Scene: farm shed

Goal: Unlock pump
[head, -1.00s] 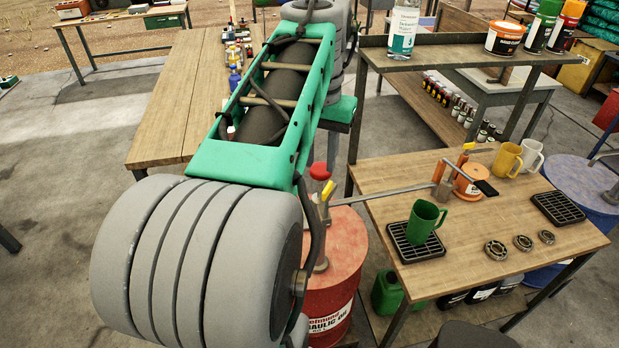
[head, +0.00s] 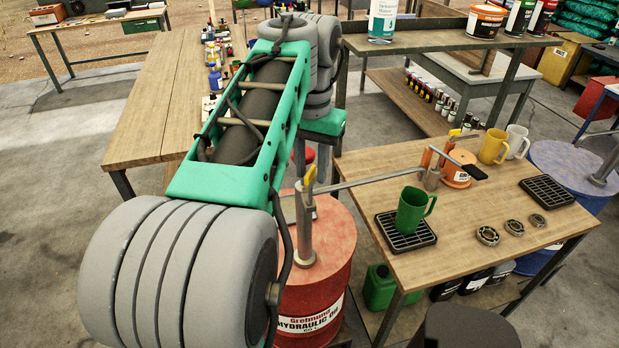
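The pump (head: 306,235) is a grey metal post on top of a red hydraulic oil drum (head: 318,278) in the head view. A small yellow lever (head: 309,181) sits at the top of the post. A long grey bar (head: 370,182) runs right from the pump over the table, towards an orange-handled fitting (head: 428,165) with a black grip (head: 475,172). A red part (head: 304,156) shows behind the post, partly hidden by my arm. My green and grey arm crosses in front of the pump's left side. My gripper cannot be made out.
A wooden table (head: 475,240) right of the drum bears a green mug (head: 414,210), black grates, several metal rings, an orange can, and yellow and white mugs. A raised shelf (head: 420,42) stands behind it. A long workbench (head: 150,105) is at the left. Open floor lies far left.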

